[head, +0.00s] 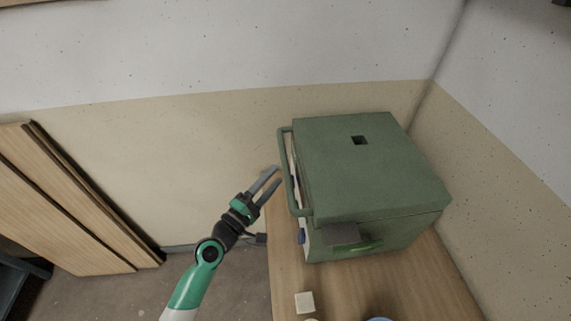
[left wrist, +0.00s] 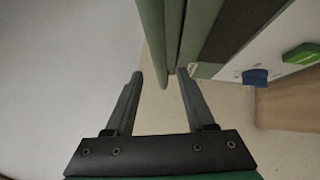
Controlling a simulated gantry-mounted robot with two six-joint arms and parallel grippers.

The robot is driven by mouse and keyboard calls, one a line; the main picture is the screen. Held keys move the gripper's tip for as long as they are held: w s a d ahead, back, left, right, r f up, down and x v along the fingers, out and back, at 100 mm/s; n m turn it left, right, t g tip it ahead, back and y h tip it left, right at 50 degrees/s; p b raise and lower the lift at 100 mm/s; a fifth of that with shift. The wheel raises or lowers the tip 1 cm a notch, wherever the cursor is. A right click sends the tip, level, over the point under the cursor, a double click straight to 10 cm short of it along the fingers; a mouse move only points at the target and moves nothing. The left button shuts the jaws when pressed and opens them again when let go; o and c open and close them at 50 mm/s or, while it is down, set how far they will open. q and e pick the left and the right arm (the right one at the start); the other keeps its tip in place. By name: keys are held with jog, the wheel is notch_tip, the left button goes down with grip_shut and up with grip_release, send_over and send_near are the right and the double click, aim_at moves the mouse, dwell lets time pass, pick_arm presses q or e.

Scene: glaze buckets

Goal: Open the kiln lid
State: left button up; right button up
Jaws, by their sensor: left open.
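The green kiln (head: 340,235) stands on a wooden table with its lid (head: 350,165) lying flat and closed on top. A bar handle (head: 289,172) runs along the lid's left side. My left gripper (head: 276,174) is open, just left of the handle, with its fingers pointing toward it. In the left wrist view, the two fingers of the gripper (left wrist: 158,75) are spread with nothing between them near their bases. A green bar, likely the handle (left wrist: 154,40), reaches down close to the right fingertip; contact cannot be told. My right gripper is not in view.
A small pale block (head: 304,302) lies on the wooden table (head: 400,295), near a partly cut-off blue object (head: 379,319). Wooden boards (head: 65,205) lean at the left. Walls stand behind and right of the kiln.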

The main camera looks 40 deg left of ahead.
aim_at(285, 163)
pick_arm(q)
jog(key=w, duration=0.6)
jog(key=shift+a+r, duration=0.35)
jog(key=shift+r, duration=0.05)
grip_shut()
dwell(0.9)
